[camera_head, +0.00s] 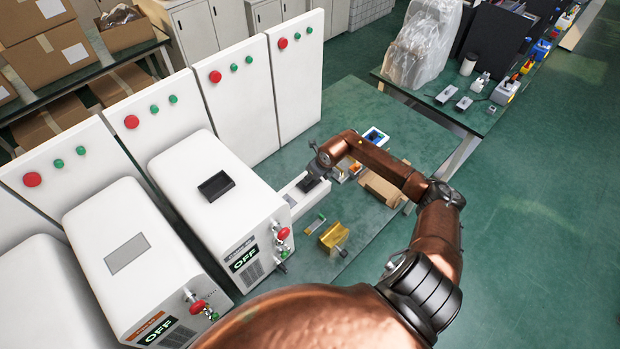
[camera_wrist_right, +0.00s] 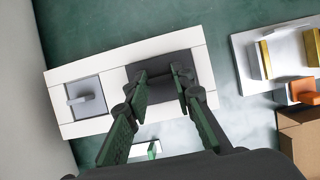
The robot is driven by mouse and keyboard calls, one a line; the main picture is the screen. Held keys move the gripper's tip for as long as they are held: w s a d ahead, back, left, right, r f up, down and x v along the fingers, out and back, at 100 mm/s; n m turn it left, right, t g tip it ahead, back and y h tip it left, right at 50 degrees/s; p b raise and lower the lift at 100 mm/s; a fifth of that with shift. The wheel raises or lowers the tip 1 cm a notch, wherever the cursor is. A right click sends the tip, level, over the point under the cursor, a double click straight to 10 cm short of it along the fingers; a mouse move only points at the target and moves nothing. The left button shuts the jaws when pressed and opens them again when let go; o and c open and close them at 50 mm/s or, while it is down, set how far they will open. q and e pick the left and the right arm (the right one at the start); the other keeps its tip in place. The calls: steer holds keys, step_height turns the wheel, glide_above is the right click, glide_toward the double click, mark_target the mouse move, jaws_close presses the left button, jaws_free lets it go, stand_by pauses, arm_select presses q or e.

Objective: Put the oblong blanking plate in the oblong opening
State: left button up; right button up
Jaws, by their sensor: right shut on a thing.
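The white holder (camera_head: 286,191) lies on the green table to the right of the machine. My right gripper (camera_head: 312,181) is over its far end. In the wrist view the gripper (camera_wrist_right: 162,75) has its fingers around the middle of a dark oblong plate (camera_wrist_right: 203,76), shut on it. The plate is at the holder (camera_wrist_right: 117,70); whether it rests there or is lifted is unclear. A grey, squarer plate with a grip (camera_wrist_right: 88,100) sits in the holder's other compartment. The dark oblong opening (camera_head: 216,186) is on top of the white machine (camera_head: 195,157). My left gripper is not in view.
A yellow block (camera_head: 333,236) and a small green-and-grey part (camera_head: 315,224) lie in front of the holder. A cardboard box (camera_head: 384,187) and a blue-and-white device (camera_head: 375,137) stand to the right. White cabinets (camera_head: 245,95) line the back.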

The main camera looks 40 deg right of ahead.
steer(key=shift+f+b, duration=0.55)
steer(key=shift+f, duration=0.3)
steer(key=o, duration=1)
steer(key=shift+r, duration=0.1)
steer(key=v, duration=1.2)
